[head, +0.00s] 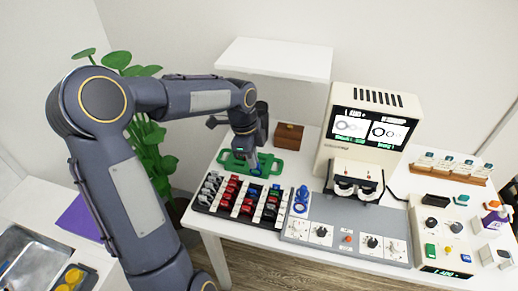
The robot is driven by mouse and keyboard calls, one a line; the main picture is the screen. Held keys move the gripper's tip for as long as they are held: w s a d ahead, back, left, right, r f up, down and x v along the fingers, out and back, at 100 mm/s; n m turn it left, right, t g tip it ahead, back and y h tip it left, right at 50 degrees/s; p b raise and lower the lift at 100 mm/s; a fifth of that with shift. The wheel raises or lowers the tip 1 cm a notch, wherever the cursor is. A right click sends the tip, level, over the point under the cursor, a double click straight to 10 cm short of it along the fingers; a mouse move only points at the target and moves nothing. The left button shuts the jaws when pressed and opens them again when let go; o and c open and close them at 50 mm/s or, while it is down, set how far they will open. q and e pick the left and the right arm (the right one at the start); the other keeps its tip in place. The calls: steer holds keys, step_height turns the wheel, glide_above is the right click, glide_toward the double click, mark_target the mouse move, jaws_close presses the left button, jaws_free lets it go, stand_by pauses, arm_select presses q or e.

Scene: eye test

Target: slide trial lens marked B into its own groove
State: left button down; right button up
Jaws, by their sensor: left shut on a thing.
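A black lens rack (222,214) on the white table holds rows of small lenses with grey, red and blue handles. Its grooves and letters are too small to read, so I cannot tell which is lens B. My left gripper (254,165) reaches down behind the rack, over a green tray with handles (291,168). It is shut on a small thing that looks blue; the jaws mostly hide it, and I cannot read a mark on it. I cannot tell whether it touches the tray. My right gripper is not in view.
A brown box (289,135) stands behind the green tray. A cream test machine with a screen (340,102) stands to the right. A grey control panel (340,212) with a blue knobbed piece (301,199) lies right of the rack. Small blocks crowd the right end.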

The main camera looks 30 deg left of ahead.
arm_select(q)
steer(key=shift+s+f+b, duration=0.1)
steer(key=shift+f+b, duration=0.4)
steer(key=shift+f, duration=0.15)
step_height(320, 180, down, 4)
steer(key=b, duration=0.3)
steer(key=shift+r, duration=0.25)
steer(key=shift+a+r, duration=0.1)
stand_by(0.4)
steer(key=shift+f+b, duration=0.75)
steer(key=shift+f, duration=0.85)
steer(key=c, duration=1.5)
jaws_free()
